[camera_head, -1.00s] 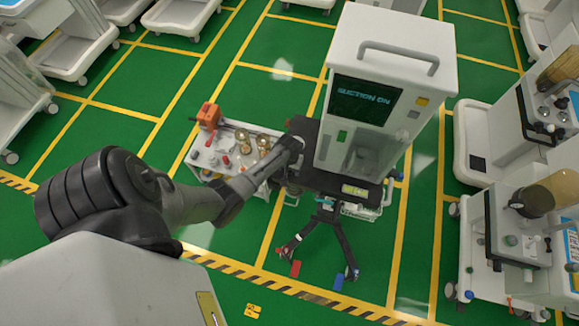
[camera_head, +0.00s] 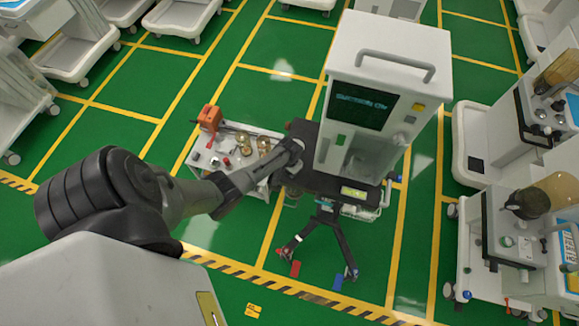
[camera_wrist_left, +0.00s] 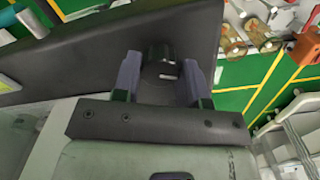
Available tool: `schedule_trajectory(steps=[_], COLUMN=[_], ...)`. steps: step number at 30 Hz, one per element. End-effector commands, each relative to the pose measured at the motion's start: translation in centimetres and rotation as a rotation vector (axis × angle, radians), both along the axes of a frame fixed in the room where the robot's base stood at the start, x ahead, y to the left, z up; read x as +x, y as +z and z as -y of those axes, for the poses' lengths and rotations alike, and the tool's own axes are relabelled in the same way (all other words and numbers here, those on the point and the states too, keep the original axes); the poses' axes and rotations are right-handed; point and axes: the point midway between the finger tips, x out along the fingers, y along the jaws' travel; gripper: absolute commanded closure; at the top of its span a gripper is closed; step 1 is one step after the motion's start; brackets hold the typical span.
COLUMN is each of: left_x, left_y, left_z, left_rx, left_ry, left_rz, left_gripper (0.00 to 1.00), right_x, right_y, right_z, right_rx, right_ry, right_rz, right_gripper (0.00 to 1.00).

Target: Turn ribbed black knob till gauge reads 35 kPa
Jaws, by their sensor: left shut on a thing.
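The suction machine (camera_head: 385,60) is a tall white unit with a dark screen (camera_head: 361,101) that seems to read "SUCTION ON". It stands on a dark shelf. The black knob (camera_wrist_left: 158,58) sits between the two fingers of my left gripper (camera_wrist_left: 161,72) in the left wrist view, and the gripper is shut on it. The knob's ribs are hard to make out. In the head view my left gripper (camera_head: 292,148) is at the machine's left side and hides the knob. I cannot make out a gauge reading. My right gripper is not in view.
A small lit yellow-green display (camera_head: 354,192) is on the shelf's front edge. A white cart (camera_head: 208,160) with an orange tool (camera_head: 210,118) and several small parts stands to the left. Other carts line the right side.

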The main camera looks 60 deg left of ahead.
Motion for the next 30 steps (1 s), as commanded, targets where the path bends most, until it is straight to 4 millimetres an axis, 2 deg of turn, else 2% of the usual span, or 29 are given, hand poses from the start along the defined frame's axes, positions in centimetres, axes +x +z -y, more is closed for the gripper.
schedule_trajectory(steps=[5, 14, 15, 21, 23, 30], left_x=[0.04, 0.06, 0.06, 0.05, 0.05, 0.04], left_y=[0.09, 0.02, 0.02, 0.01, 0.01, 0.09], left_z=[-0.05, -0.03, -0.03, -0.01, 0.00, 0.00], left_rx=[0.001, 0.000, 0.000, 0.000, 0.000, 0.000], left_ry=[-0.110, -0.120, -0.119, -0.119, -0.119, -0.118], left_rz=[0.000, 0.001, 0.001, 0.001, 0.001, 0.001], left_gripper=[0.84, 0.84, 0.59, 0.40, 0.35, 0.35], right_x=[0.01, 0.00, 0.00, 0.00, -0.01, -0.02], right_y=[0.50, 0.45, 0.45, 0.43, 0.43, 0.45], right_z=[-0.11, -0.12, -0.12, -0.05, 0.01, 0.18], right_rx=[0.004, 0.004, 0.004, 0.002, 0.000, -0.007], right_ry=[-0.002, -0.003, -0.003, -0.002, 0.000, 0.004], right_rz=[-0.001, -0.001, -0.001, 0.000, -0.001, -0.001], right_gripper=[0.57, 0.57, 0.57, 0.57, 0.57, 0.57])
